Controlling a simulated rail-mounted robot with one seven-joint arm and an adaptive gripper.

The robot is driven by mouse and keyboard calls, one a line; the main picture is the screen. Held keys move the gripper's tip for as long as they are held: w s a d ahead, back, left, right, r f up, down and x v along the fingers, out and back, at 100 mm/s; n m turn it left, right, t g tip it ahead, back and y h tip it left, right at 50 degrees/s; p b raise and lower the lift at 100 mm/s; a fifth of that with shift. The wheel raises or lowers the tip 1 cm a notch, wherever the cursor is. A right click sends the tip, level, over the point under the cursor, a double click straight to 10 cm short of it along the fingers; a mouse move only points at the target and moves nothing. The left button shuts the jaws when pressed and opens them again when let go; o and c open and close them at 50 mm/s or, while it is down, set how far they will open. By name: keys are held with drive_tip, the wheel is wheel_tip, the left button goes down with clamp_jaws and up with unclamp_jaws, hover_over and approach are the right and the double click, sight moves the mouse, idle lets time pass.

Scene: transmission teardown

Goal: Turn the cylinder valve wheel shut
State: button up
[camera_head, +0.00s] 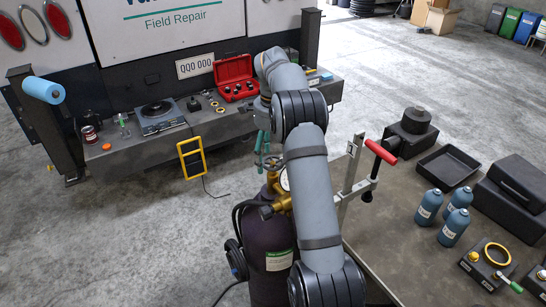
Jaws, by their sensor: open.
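The dark purple gas cylinder (268,238) stands upright on the floor, left of the table at the right. A brass valve and regulator (272,196) with a round gauge (284,180) sit on its top, partly behind my arm. A small teal part at the valve's top (271,163) looks like the valve wheel; it is small and partly covered. My gripper (262,146) points down just above the valve, with its narrow teal fingers apart. My arm hides much of it. It looks empty, and I cannot tell whether it touches the wheel.
A red-handled clamp (380,152) stands right of the cylinder at the table's edge (385,245). A truck's rear deck (130,157) with an open red case (234,80) is behind. The floor at left is mostly clear.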

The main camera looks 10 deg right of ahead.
sight(273, 162)
drive_tip(key=shift+r, duration=3.75)
drive_tip(key=shift+f, duration=0.1)
drive_tip(key=shift+f, duration=3.6)
